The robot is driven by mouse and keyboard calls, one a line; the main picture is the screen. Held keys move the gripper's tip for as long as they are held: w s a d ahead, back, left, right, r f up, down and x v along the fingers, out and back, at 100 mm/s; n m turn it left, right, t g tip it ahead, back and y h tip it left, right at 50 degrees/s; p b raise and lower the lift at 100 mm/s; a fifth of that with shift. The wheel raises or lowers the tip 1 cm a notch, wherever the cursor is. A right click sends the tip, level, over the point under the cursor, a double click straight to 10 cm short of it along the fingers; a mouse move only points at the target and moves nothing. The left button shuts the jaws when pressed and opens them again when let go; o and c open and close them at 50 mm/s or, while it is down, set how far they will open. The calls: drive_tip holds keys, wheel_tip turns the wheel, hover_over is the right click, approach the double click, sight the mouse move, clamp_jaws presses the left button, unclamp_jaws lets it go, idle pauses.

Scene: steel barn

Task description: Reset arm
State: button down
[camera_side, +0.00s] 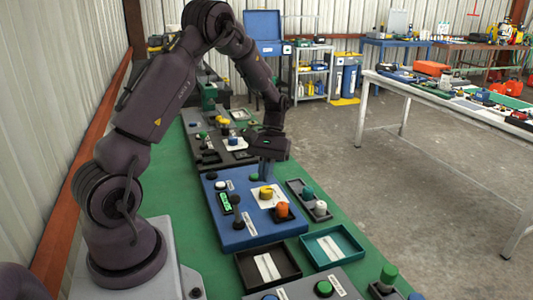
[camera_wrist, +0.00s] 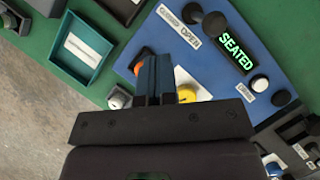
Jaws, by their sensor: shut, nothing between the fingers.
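My gripper (camera_side: 266,175) is shut and empty, pointing down above the far edge of the blue panel (camera_side: 237,239). Its blue fingers are together in the wrist view (camera_wrist: 153,65). The panel carries a yellow knob (camera_side: 266,192) on a white plate, an orange knob (camera_side: 282,209), a black lever and a small display (camera_side: 225,203). In the wrist view the display (camera_wrist: 234,49) reads SEATED in green, and a label beside it reads OPEN. The fingers partly hide the orange knob (camera_wrist: 140,54) and stand beside the yellow one (camera_wrist: 186,95). I cannot tell the exact gap between fingertips and panel.
A black tray (camera_side: 240,274) and a teal tray (camera_side: 357,246) lie at the panel's near side. A dark holder with pegs (camera_side: 305,198) stands to its right. Another dark panel with knobs (camera_side: 241,157) lies behind. A white-legged table (camera_side: 450,105) stands across open floor.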

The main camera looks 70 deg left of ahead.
drive_tip(key=v, duration=0.5)
drive_tip(key=s+d+r+m+t+y, duration=0.2)
drive_tip(key=s+d+r+m+t, duration=0.2)
drive_tip(key=d+r, duration=0.4)
drive_tip(key=s+d+r+m+t+y, duration=0.2)
drive_tip(key=s+d+r+m+t, duration=0.3)
drive_tip(key=s+d, duration=0.4)
drive_tip(key=d+r+m, duration=0.1)
drive_tip(key=d+r, duration=0.1)
drive_tip(key=d, duration=0.1)
drive_tip(key=shift+r, duration=0.4)
